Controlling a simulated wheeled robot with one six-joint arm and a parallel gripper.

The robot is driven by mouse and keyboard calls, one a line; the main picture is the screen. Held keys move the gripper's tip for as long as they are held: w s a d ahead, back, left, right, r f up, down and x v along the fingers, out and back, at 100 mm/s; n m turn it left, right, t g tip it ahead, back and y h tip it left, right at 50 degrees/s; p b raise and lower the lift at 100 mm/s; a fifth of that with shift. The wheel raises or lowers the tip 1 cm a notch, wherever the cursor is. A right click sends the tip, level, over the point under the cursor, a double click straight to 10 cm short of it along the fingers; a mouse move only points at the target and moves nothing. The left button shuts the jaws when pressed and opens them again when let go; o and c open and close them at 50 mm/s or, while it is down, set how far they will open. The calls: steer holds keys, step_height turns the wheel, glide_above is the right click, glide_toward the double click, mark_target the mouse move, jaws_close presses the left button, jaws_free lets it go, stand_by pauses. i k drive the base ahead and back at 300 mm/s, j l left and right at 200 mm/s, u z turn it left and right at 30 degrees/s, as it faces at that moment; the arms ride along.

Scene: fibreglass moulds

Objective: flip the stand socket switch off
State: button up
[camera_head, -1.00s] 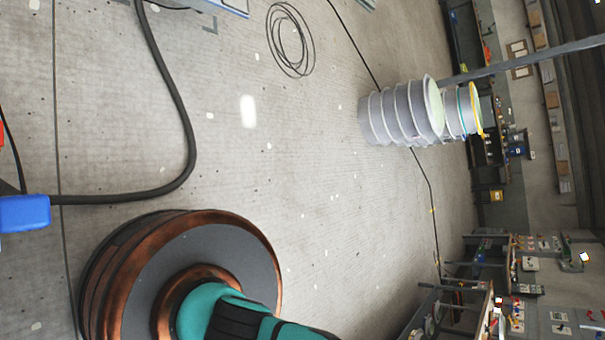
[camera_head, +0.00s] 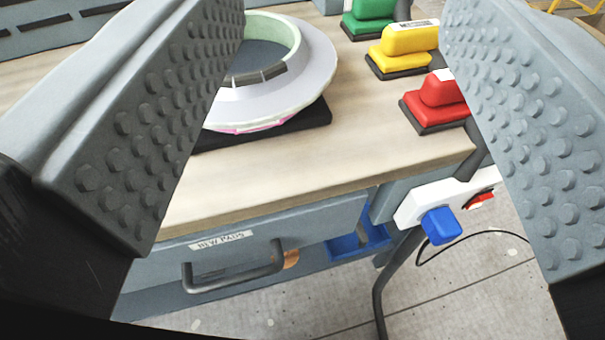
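The stand socket (camera_head: 412,208) is a white strip at the front right corner of the bench. A blue plug (camera_head: 441,225) sits in it, and a red switch (camera_head: 480,200) shows at its right end. The switch is close to the right finger in the picture, and I cannot tell which way it is set. My gripper (camera_head: 343,40) is open, with a grey studded finger on each side of the view. Nothing is between the pads, and the socket lies beyond and below them.
A drawer handle (camera_head: 235,270) sticks out. A dark cable (camera_head: 400,265) hangs below the socket.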

mark_target(478, 202)
steer(key=z, duration=0.75)
